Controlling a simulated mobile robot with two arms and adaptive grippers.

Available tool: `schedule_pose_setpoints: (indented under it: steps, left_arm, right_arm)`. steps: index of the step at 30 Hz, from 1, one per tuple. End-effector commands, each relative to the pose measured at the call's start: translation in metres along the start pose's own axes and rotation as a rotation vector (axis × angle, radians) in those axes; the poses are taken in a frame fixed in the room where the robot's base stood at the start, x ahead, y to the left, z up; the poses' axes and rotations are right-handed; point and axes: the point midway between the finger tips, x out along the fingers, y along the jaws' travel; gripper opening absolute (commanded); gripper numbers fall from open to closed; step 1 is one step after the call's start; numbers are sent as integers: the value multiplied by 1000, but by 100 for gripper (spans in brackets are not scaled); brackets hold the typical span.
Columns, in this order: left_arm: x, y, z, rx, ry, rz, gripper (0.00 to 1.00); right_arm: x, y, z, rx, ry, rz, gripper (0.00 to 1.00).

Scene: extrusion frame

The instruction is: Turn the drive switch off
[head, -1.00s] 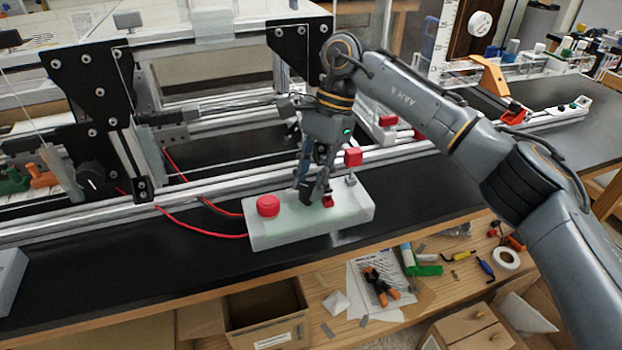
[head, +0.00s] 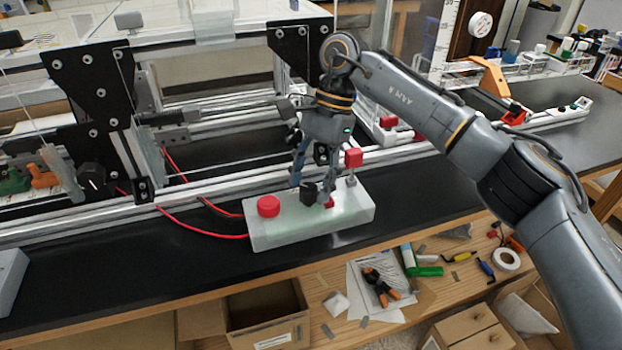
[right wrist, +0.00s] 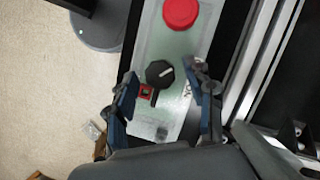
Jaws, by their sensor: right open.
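The pale control box (head: 345,221) lies on the black bench top. A black rotary knob (head: 309,193) stands on it, also seen in the right wrist view (right wrist: 159,73), where its white mark slants to the upper right. My right gripper (head: 311,187) points down over the box, open. In the right wrist view its fingers (right wrist: 162,76) stand on both sides of the knob, with visible gaps. My left gripper is not in view.
A round red button (head: 268,206) is on the box's left end. A red block on a post (head: 353,158) stands close right of my gripper. Red cables (head: 205,232) run left from the box. The aluminium rail (head: 60,223) lies behind; the bench front is clear.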

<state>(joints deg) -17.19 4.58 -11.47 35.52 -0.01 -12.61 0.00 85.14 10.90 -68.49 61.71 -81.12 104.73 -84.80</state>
Motion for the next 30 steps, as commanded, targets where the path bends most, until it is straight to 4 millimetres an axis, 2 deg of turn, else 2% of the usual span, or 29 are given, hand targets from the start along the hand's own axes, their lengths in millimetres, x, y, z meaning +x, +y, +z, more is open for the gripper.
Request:
schedule_pose_setpoints:
  steps: [4,7,19,24,30]
  left_arm:
    - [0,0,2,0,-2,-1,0]
    - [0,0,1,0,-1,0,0]
    - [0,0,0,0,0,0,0]
    - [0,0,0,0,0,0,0]
    - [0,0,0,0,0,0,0]
  right_arm:
    - [-3,0,0,1,0,0,54]
    - [-14,-1,0,1,1,-2,54]
    - [-97,-1,1,2,1,-3,54]
    - [-114,0,0,1,1,0,54]
    - [-120,0,0,0,0,0,54]
